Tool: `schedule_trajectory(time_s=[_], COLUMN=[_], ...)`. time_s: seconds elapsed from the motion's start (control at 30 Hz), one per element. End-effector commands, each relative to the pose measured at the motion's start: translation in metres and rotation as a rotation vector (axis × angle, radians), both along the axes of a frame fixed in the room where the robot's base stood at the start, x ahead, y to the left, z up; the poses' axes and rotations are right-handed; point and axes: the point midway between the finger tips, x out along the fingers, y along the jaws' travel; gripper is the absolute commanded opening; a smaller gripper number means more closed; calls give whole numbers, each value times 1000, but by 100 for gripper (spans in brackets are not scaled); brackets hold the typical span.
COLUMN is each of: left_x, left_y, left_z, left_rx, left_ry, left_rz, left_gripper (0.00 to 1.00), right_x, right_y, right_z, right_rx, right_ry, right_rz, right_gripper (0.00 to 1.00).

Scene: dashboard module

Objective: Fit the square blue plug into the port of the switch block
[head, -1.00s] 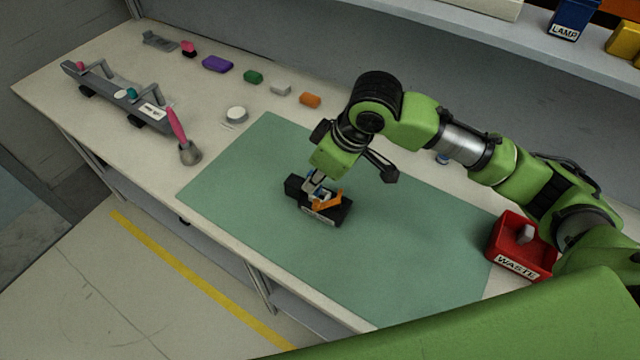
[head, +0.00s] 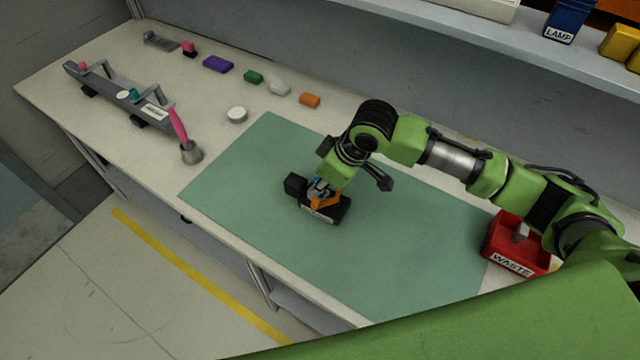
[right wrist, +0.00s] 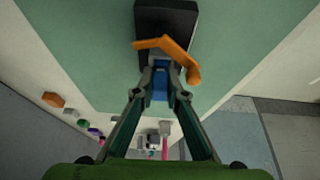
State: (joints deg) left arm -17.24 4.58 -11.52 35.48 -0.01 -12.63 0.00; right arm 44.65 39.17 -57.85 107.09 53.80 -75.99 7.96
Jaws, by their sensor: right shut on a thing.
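The black switch block (head: 340,211) lies on the green mat (head: 400,235), with a white label on its front side. An orange latch-like part (head: 325,201) sits on top of it; in the right wrist view the orange part (right wrist: 165,45) crosses the block (right wrist: 168,20). My right gripper (head: 318,186) is low over the block, jaws pointing down. In the right wrist view its fingers (right wrist: 161,68) are shut on the blue plug (right wrist: 160,84), right beside the orange part. The port is hidden; I cannot tell whether the plug is in it. My left gripper is not in view.
A red waste bin (head: 515,246) stands right of the mat. A grey rail fixture (head: 120,100), a brush in a grey cup (head: 190,153), a white round piece (head: 237,115) and several coloured blocks (head: 217,64) lie left and behind. A shelf (head: 450,35) overhangs the back.

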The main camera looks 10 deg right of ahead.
Motion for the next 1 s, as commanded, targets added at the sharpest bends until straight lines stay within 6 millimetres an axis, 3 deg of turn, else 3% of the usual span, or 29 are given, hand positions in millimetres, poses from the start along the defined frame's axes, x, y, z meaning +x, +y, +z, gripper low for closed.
schedule_trajectory(time_s=[0.03,0.37,0.4,0.43,1.0], left_x=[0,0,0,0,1], left_y=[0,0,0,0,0], left_z=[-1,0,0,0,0], left_rx=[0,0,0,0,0], left_ry=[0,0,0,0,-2], left_rz=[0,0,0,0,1], left_gripper=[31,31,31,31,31], right_x=[-8,-8,-8,-8,-8], right_y=[-1,-2,-2,-2,-3], right_z=[-13,-22,-23,-23,-22], right_rx=[-10,-12,-12,-12,-14], right_ry=[26,29,30,31,31], right_rz=[1,-1,-1,-1,-1], right_gripper=[0,0,23,29,29])
